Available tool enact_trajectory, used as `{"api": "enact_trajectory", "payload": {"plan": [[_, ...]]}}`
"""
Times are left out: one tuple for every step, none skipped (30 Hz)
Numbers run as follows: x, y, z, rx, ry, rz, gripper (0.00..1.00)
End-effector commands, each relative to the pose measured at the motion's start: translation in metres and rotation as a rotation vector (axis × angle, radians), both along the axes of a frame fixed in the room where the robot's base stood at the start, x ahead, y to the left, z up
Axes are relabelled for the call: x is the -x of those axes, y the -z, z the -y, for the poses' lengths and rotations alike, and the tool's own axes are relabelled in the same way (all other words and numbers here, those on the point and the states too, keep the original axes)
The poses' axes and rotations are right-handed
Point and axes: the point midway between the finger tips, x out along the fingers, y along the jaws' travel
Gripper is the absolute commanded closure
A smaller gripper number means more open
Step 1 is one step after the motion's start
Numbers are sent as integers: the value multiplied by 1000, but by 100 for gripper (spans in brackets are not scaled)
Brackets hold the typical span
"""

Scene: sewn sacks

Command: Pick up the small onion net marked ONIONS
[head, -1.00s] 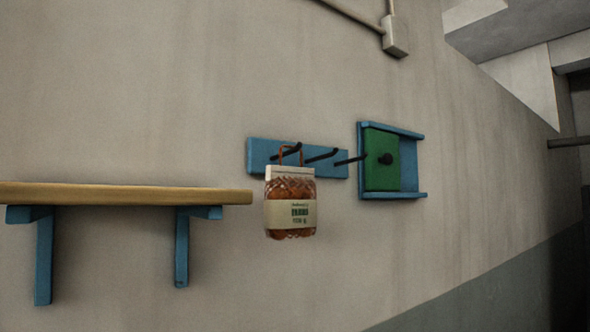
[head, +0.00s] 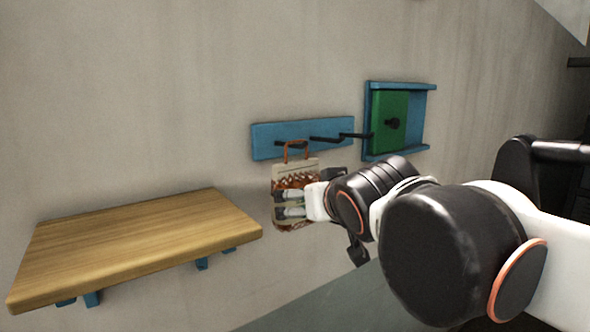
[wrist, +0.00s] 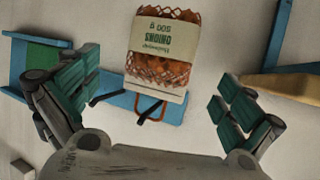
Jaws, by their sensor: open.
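The small onion net (head: 297,171) hangs by its orange-brown handle from a black hook on the blue rail (head: 300,133) on the wall. In the wrist view the net (wrist: 163,45) appears upside down, with its ONIONS label facing the camera and orange-brown mesh around it. My gripper (wrist: 160,100) is open, its green-padded fingers spread to either side below the net in that view. In the head view my gripper (head: 291,204) is in front of the net and hides part of its lower half. No finger is seen closed on the net.
A wooden shelf (head: 140,240) on blue brackets juts from the wall at the left. A blue frame with a green sliding panel (head: 390,121) is mounted right of the rail. The other hooks on the rail look empty.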

Motion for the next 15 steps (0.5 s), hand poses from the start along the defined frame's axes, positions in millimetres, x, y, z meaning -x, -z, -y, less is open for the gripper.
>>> {"api": "enact_trajectory", "payload": {"plan": [[-2,-13,-3,-2,-4,6,0],[-2,-16,-4,-2,-6,9,0],[-3,-19,-6,-4,-8,12,0],[-4,-21,-7,-5,-9,13,0],[-5,-22,-7,-6,-10,14,0],[-7,-22,-8,-6,-11,15,0],[-10,-21,-9,-6,-11,16,0],[-12,-20,-9,-6,-11,16,0],[-17,-18,-10,-6,-11,16,0],[-21,-16,-11,-6,-11,16,0],[-24,-15,-12,-7,-11,16,0],[-30,-12,-13,-8,-10,16,0],[-34,-10,-14,-8,-10,16,0],[-38,-9,-15,-8,-10,16,0],[-43,-7,-16,-7,-11,16,0]]}}
